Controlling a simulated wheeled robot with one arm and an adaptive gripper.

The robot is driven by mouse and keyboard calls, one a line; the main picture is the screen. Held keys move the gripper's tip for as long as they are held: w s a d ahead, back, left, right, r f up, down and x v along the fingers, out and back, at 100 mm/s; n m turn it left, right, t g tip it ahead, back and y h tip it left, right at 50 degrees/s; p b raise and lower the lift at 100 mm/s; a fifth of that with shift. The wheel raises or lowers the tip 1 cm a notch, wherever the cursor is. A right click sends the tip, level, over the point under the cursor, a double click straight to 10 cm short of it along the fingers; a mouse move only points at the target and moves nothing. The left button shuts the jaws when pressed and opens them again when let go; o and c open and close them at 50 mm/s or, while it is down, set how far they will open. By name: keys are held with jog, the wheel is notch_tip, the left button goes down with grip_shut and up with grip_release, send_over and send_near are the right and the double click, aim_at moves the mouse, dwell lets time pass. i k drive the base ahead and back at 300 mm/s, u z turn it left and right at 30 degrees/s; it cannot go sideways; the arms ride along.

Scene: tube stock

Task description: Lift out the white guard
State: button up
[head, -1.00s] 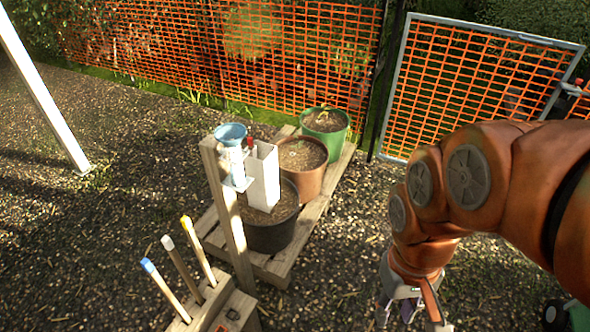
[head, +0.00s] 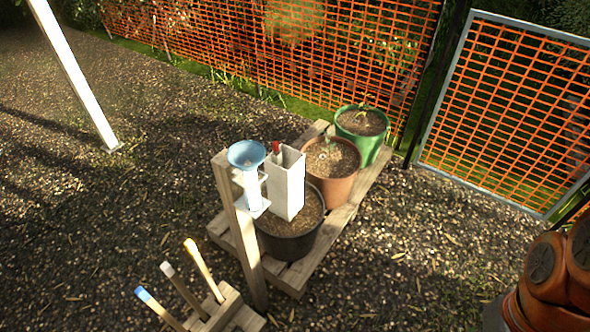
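The white guard (head: 286,184) is a tall square tube with an open top. It stands upright at the dark pot (head: 291,243), beside the wooden post (head: 240,233); its foot is over the pot's soil, and I cannot tell how deep it sits. A red thing (head: 276,147) shows at its top left edge. My gripper is out of view; only part of my orange arm shows at the lower right, well apart from the guard.
A blue funnel (head: 247,154) on a pale tube is fixed to the post, close left of the guard. A brown pot (head: 331,185) and green pot (head: 371,150) share the pallet (head: 322,245). Colour-tipped stakes (head: 203,270) stand in front. Gravel is clear to the right.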

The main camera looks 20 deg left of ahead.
aim_at(285, 183)
jog(key=i, duration=0.95)
jog(key=u, duration=2.6)
jog(key=i, duration=0.5)
jog(key=u, duration=0.1)
